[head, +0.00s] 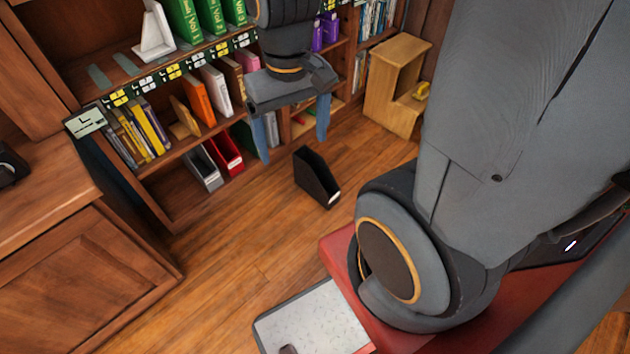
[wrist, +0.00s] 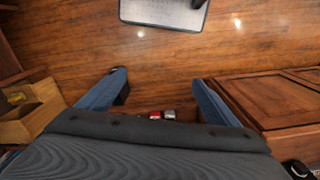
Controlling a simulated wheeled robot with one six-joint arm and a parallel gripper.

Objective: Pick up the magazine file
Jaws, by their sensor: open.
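A black magazine file (head: 317,180) stands on the wood floor in the head view, in front of the bookcase. A grey magazine file (head: 203,170) and a red one (head: 227,153) stand side by side on the bottom shelf. My gripper (head: 292,148) is open and empty, with its blue fingers pointing down, in front of the shelves. In the picture it is above and left of the black file, apart from it. In the wrist view the open fingers (wrist: 158,80) have bare floor between their tips.
The bookcase shelf (head: 150,80) holds books and binders behind my gripper. A wooden step stool (head: 396,85) with a yellow object stands right. A wood cabinet (head: 85,285) is at left. A speckled grey panel (head: 312,322) is at front. Floor around the black file is clear.

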